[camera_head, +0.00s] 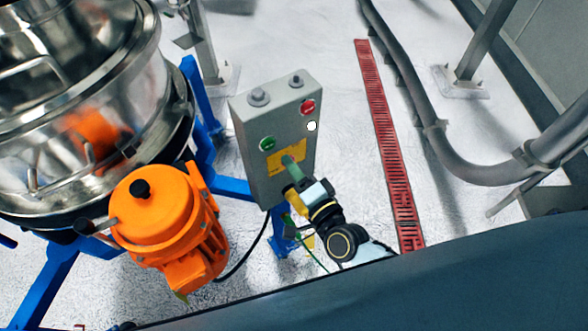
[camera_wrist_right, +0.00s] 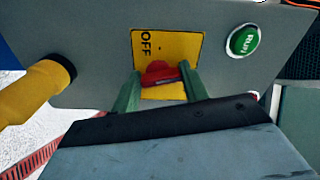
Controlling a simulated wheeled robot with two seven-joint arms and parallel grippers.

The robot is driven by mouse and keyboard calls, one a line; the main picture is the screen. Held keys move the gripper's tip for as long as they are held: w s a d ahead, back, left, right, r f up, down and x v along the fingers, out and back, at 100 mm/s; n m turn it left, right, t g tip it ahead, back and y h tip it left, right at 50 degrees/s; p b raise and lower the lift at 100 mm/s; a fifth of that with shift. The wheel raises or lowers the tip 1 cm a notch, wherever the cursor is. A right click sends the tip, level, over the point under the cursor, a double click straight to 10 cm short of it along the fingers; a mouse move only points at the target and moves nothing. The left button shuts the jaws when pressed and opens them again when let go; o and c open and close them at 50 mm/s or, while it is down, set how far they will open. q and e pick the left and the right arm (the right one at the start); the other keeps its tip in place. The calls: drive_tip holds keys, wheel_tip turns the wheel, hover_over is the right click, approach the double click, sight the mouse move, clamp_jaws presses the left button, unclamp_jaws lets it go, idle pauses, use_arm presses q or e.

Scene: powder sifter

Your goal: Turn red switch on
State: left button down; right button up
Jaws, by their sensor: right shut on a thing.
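The red switch (camera_wrist_right: 160,72) sits on a yellow plate (camera_wrist_right: 174,45) marked OFF, on the face of a grey control box (camera_wrist_right: 100,30). My right gripper (camera_wrist_right: 160,84) has its green fingers on both sides of the switch and is shut on it. The switch handle lies roughly crosswise in the wrist view; its far side is partly hidden. In the head view my right gripper (camera_head: 291,164) reaches up to the yellow plate (camera_head: 278,153) on the grey box (camera_head: 250,130) and hides the switch. My left gripper is not in view.
A green Run button (camera_wrist_right: 243,40) and a red button (camera_head: 307,106) are on the box. A yellow cylindrical part (camera_wrist_right: 28,92) juts from it. An orange motor (camera_head: 165,215) and steel sifter (camera_head: 110,60) stand left. A red floor grate (camera_head: 385,140) lies right.

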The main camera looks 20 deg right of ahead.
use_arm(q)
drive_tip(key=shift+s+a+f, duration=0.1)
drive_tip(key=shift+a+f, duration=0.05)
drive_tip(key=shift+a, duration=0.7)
use_arm(e)
drive_tip(key=shift+m, duration=1.6)
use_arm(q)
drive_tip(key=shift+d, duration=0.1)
use_arm(e)
drive_tip(key=o, duration=1)
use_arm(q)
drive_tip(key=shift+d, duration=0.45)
